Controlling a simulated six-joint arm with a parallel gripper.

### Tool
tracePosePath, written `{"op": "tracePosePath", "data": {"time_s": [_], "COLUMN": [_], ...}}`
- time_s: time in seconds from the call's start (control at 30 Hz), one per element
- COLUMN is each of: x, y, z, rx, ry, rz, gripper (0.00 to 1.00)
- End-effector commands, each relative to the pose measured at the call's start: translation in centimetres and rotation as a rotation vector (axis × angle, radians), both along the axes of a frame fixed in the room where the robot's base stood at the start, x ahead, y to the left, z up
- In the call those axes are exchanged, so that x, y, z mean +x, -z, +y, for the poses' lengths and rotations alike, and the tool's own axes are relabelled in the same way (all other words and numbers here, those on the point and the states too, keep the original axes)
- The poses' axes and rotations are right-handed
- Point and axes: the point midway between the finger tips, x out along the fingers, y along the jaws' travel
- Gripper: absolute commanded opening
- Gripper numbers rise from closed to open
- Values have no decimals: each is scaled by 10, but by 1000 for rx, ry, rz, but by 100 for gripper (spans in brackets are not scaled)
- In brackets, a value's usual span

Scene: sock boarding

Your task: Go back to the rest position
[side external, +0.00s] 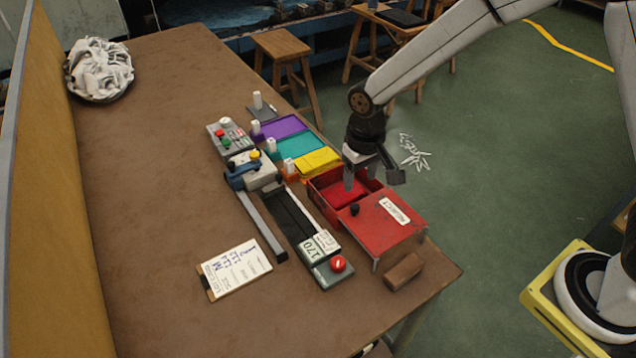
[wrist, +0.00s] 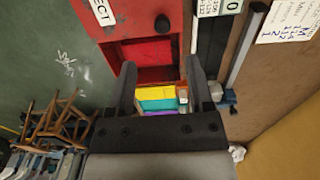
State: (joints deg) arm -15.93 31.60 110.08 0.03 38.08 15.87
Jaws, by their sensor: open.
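My gripper (side external: 357,181) points down over the open part of the red reject box (side external: 395,222), near the table's right edge. Its two fingers stand apart in the wrist view (wrist: 160,70), with nothing seen between them. In the side view the fingertips overlap the box opening; I cannot tell how far down they reach. The red box also shows in the wrist view (wrist: 140,14), just beyond the fingertips. No sock is seen in the gripper.
Yellow (side external: 318,161), teal (side external: 298,146) and purple (side external: 281,129) trays lie behind the box. A boarding device with a rail (side external: 290,215), a clipboard (side external: 236,268) and a brown block (side external: 404,271) are nearby. A white heap (side external: 99,70) sits far left. Bare tabletop lies left.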

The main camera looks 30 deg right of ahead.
Motion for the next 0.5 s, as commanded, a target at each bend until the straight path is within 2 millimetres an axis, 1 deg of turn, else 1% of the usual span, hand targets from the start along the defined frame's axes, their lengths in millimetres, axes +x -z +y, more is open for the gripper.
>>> {"op": "tracePosePath", "data": {"time_s": [0.17, 0.27, 0.37, 0.5], "x": [-10, -21, -36, -61], "y": [-10, -18, -26, -37], "z": [-17, -32, -49, -73], "rx": [6, 10, 14, 15], "ry": [4, 5, 6, 6], "rz": [-25, -49, -78, -123], "gripper": [67, 67, 67, 67]}}
